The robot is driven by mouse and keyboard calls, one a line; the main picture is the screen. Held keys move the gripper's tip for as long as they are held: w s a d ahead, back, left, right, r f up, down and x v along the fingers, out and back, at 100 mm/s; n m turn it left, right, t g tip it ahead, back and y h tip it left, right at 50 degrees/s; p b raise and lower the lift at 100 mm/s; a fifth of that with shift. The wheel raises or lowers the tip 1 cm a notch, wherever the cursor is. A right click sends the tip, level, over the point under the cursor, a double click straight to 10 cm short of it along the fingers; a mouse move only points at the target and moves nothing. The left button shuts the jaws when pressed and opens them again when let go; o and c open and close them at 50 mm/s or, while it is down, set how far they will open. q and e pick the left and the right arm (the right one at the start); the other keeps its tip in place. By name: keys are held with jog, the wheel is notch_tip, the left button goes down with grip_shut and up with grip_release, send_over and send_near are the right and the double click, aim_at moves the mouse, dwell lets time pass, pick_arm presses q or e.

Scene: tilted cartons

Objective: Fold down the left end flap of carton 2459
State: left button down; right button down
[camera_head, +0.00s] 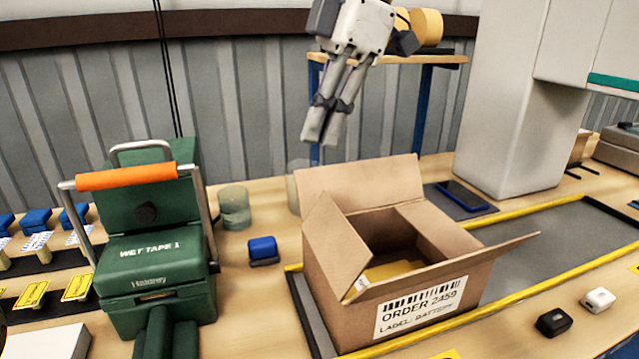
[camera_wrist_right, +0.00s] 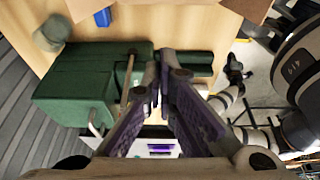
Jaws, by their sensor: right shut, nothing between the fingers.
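Carton 2459 (camera_head: 345,310) stands tilted on the bench in the head view, open at the top, its order label facing front. Its left end flap (camera_head: 337,243) stands up, leaning over the left edge. The back flap (camera_head: 362,184) is also raised, and a flap (camera_head: 480,256) sticks out at the front right. Something yellow lies inside. My right gripper (camera_head: 324,127) hangs above and behind the carton, fingers pointing down, shut and empty, clear of the flaps. Its fingers show in the right wrist view (camera_wrist_right: 160,75). My left gripper is not in view.
A green tape dispenser (camera_head: 155,262) with an orange handle stands left of the carton. A grey column (camera_head: 520,120) stands behind right. Small black and white items lie at front right.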

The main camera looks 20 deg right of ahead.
jog(key=f, duration=0.9)
jog(key=shift+s+f+p, duration=0.25)
jog(key=shift+f+p, duration=0.05)
jog(key=shift+p, duration=0.05)
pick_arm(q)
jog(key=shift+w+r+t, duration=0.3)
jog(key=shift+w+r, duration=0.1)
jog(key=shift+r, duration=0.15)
pick_arm(e)
jog(key=shift+d+f, duration=0.35)
jog(key=shift+f, duration=0.05)
jog(key=shift+w, duration=0.1)
